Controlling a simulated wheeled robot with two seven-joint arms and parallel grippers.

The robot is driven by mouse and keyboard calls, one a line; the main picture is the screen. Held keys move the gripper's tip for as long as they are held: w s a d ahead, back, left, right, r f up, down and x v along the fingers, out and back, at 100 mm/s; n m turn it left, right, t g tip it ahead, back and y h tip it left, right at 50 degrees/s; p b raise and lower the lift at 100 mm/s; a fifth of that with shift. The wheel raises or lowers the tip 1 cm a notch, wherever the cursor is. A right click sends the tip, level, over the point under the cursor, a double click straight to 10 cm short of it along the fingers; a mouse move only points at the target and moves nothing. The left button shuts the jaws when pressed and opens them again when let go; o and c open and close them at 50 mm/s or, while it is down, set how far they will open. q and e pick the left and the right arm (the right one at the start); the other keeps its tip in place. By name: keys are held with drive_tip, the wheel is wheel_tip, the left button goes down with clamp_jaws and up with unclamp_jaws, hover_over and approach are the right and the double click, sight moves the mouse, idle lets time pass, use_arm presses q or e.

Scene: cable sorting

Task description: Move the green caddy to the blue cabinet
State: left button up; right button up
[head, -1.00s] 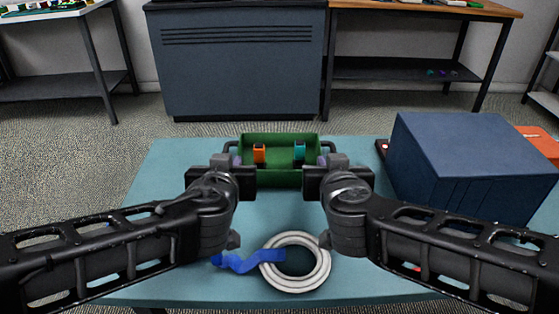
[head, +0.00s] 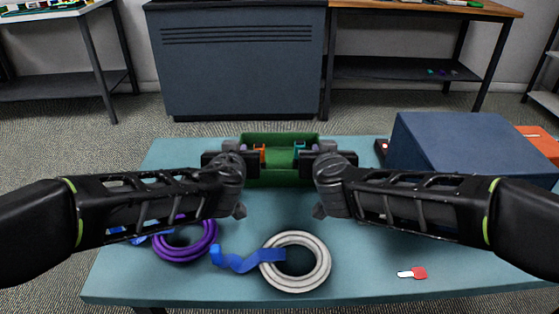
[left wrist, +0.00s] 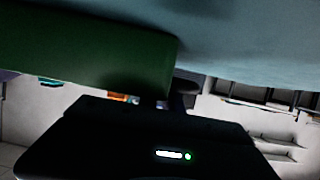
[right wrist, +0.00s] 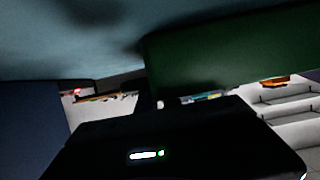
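The green caddy (head: 280,178) stands on the blue-green table, near its far edge, with an orange item and a teal item inside. My left gripper (head: 238,157) is at its left end and my right gripper (head: 322,157) is at its right end, both where the end handles are. The handles and fingertips are hidden, so I cannot tell whether they are gripped. The caddy's green wall also shows close up in the left wrist view (left wrist: 90,60) and the right wrist view (right wrist: 230,55). A blue-grey cabinet (head: 240,75) with vent slots stands on the floor beyond the table.
A dark blue box (head: 475,145) stands on the table (head: 230,280) at right. A white cable coil (head: 295,285), blue strap (head: 240,262), purple coil (head: 185,250) and red-white piece (head: 412,273) lie at the front. Carpet separates table and cabinet.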

use_arm(q)
drive_tip(key=shift+c, duration=0.4)
use_arm(e)
drive_tip(key=shift+c, duration=0.4)
use_arm(q)
clamp_jaws()
use_arm(e)
clamp_jaws()
